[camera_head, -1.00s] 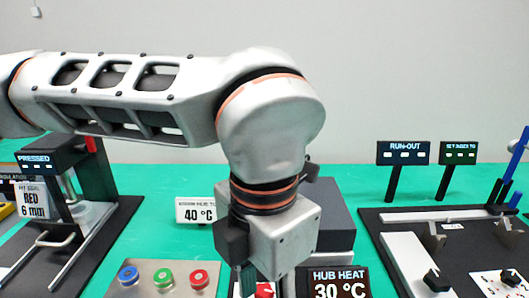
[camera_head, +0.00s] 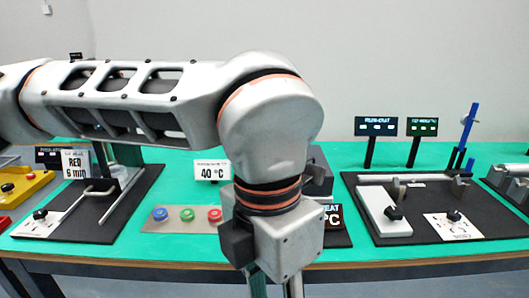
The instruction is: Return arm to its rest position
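My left arm comes in from the left, bends at the elbow and hangs down in the middle of the head view. My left gripper (camera_head: 275,284) points downward at the bottom edge, in front of the table's front edge. The upper parts of its two fingers show apart; their tips are cut off by the frame, and no held object shows. My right arm and gripper are not in view.
The green table (camera_head: 335,247) holds a press-like station (camera_head: 110,205) at left, a button panel (camera_head: 186,218), a "40 °C" sign (camera_head: 212,170), a heater display (camera_head: 336,225) partly hidden by my arm, and a dark run-out fixture (camera_head: 420,232) at right. Floor shows in front.

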